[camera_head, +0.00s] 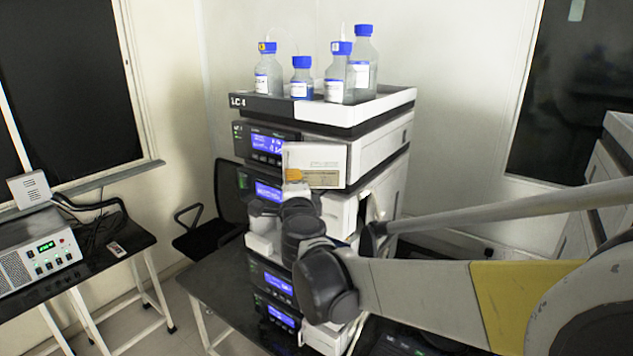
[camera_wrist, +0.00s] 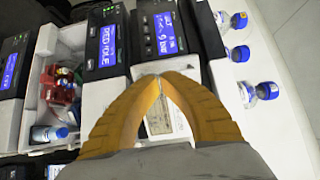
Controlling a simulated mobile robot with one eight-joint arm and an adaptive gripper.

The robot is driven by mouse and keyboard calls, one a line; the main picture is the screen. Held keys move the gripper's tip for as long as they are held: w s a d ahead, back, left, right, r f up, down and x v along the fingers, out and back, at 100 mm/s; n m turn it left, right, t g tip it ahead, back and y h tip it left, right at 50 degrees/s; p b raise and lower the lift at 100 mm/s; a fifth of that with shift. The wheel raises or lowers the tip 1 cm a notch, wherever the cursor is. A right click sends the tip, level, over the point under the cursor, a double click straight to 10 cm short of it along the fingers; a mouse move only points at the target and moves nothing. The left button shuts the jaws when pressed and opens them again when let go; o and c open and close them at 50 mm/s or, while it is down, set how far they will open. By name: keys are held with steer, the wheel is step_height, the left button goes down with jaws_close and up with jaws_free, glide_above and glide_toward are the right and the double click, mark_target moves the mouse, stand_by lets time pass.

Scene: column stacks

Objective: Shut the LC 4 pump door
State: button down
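The LC 4 stack (camera_head: 378,148) stands in the middle of the head view, with its name on the top tray. The pump module's lit display (camera_head: 266,144) is just below the tray; it reads 0 BAR in the wrist view (camera_wrist: 166,33). The pump door (camera_head: 322,160) is a white panel with a beige label, right of that display. Its top edge does not follow the module's slant, so it looks somewhat ajar; the gap is hidden. My gripper (camera_head: 293,175) is in front of the door's lower left. Its fingertips meet (camera_wrist: 158,80), with the label (camera_wrist: 165,118) visible between the fingers.
Blue-capped bottles (camera_head: 340,75) stand in the top tray (camera_head: 400,97). A lower module has an exposed compartment (camera_wrist: 45,105) with red parts and a bottle. A side table with an instrument (camera_head: 40,262) and a chair (camera_head: 200,235) are at the left.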

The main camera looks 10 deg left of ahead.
mark_target(292, 166)
steer(key=shift+w+a+f+m+t+h+b, duration=0.1)
steer(key=shift+w+a+m+t+h+b, duration=0.4)
steer(key=shift+w+m+h, duration=0.55)
steer(key=w+m+h, duration=0.1)
steer(key=h, duration=0.1)
steer(key=w+a+m+h+b, duration=0.1)
steer(key=w+h, duration=0.1)
steer(key=shift+a+h, duration=0.2)
steer(key=shift+h, duration=0.15)
steer(key=shift+w+m+h+b, duration=0.35)
steer(key=shift+w+m+h, duration=0.3)
steer(key=shift+w+h, duration=0.1)
steer(key=shift+w, duration=0.65)
steer(key=shift+d, duration=0.1)
